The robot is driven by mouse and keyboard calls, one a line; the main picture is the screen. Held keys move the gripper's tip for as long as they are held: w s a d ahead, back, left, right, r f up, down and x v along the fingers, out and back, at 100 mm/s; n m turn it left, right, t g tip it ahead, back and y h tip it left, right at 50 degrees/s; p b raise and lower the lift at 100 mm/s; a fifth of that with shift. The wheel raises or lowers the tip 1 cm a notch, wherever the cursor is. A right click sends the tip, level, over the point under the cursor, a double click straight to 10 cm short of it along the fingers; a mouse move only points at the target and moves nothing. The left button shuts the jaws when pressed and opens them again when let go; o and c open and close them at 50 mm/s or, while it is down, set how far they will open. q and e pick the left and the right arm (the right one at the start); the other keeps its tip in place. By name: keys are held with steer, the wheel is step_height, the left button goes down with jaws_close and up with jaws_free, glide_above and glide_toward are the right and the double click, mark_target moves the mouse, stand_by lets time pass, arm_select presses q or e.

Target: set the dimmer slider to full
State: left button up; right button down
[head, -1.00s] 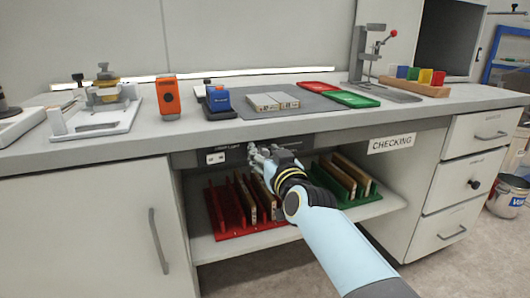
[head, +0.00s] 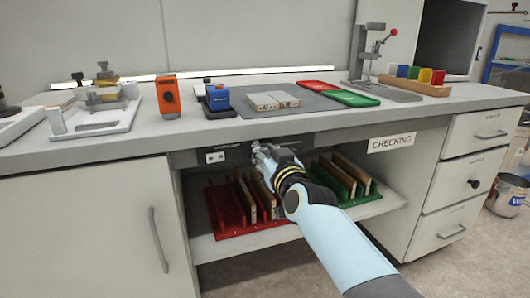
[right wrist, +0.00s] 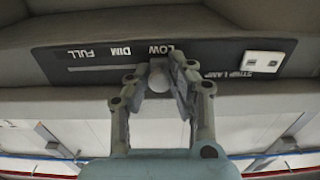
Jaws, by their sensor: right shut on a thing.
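The dimmer panel (right wrist: 110,57) is a dark strip under the bench edge, upside down in the right wrist view, with the words LOW, DIM and FULL along a pale slot (right wrist: 100,67). The slider knob (right wrist: 158,77) is a pale round knob near the LOW end of the slot. My right gripper (right wrist: 159,70) is shut on the knob, one finger on each side. In the head view my right gripper (head: 261,149) is at the panel and hides the knob. My left gripper is not in view.
A white switch (right wrist: 263,62) marked STRIP LAMP sits beside the slider; it also shows in the head view (head: 215,157). Below, a shelf holds a red rack (head: 222,210) and a green rack (head: 360,199) with boards. The worktop (head: 330,128) overhangs the panel.

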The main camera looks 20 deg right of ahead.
steer(key=d+b, duration=0.2)
steer(key=d, duration=0.3)
steer(key=d+b, duration=0.1)
steer(key=d, duration=0.4)
steer(key=shift+w+d+f+b, duration=0.1)
steer(key=shift+w+f+b, duration=0.05)
steer(key=shift+b, duration=0.25)
steer(key=shift+d, duration=0.1)
steer(key=shift+r, duration=0.2)
steer(key=c, duration=1.2)
jaws_free()
steer(key=shift+d, duration=0.2)
glide_toward(301, 141)
steer(key=s, duration=0.5)
steer(key=shift+d, duration=0.1)
